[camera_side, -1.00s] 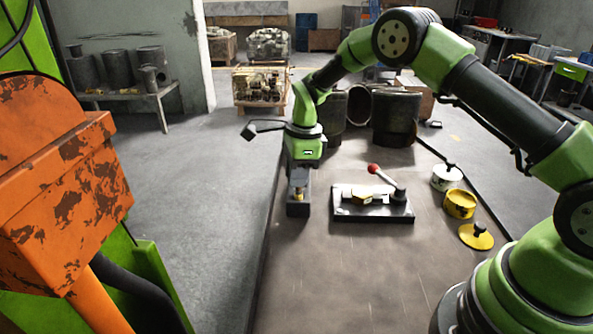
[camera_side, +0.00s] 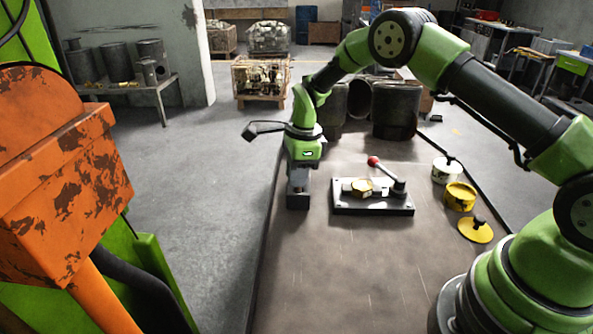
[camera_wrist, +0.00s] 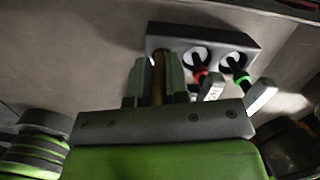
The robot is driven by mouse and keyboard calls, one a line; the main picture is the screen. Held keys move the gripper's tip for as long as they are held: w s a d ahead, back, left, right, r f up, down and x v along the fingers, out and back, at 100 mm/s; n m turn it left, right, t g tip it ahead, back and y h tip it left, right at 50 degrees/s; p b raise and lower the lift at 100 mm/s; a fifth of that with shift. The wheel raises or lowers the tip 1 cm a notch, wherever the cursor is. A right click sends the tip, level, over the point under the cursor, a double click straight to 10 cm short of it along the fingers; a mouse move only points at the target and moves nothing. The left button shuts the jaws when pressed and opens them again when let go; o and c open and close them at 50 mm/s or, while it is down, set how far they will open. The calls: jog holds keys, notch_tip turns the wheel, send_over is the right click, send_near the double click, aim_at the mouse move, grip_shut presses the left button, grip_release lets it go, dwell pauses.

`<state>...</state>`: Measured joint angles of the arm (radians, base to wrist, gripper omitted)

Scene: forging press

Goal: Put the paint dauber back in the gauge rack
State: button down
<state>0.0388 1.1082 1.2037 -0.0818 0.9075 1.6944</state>
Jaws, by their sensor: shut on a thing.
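My gripper (camera_wrist: 160,85) is shut on the paint dauber (camera_wrist: 158,72), a slim brown stick between its fingers in the wrist view. The gauge rack (camera_wrist: 180,32) is a grey block with white-rimmed round holes. Two gauges with a red ring (camera_wrist: 200,76) and a green ring (camera_wrist: 241,79) stand in its middle and right holes. The dauber is at the rack's left end; how deep it sits there is hidden. In the side view my gripper (camera_side: 298,178) is directly over the dark rack (camera_side: 298,202), and the dauber cannot be made out.
A clamp fixture with a red-knobbed lever (camera_side: 372,202) stands just right of the rack. A white pot (camera_side: 446,173), a yellow pot (camera_side: 460,199) and a yellow lid (camera_side: 475,232) lie further right. Dark cylinders (camera_side: 395,112) stand behind. The front bench is clear.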

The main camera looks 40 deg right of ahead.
jog(key=shift+f, duration=0.1)
dwell(0.3)
jog(key=c, duration=1)
grip_release()
jog(key=shift+c, duration=0.2)
jog(key=shift+s+d+r, duration=0.1)
jog(key=shift+d+r, duration=0.1)
jog(key=shift+r, duration=1.55)
jog(key=shift+s+d+r, duration=0.1)
jog(key=shift+d+r, duration=0.1)
jog(key=shift+r, duration=3.05)
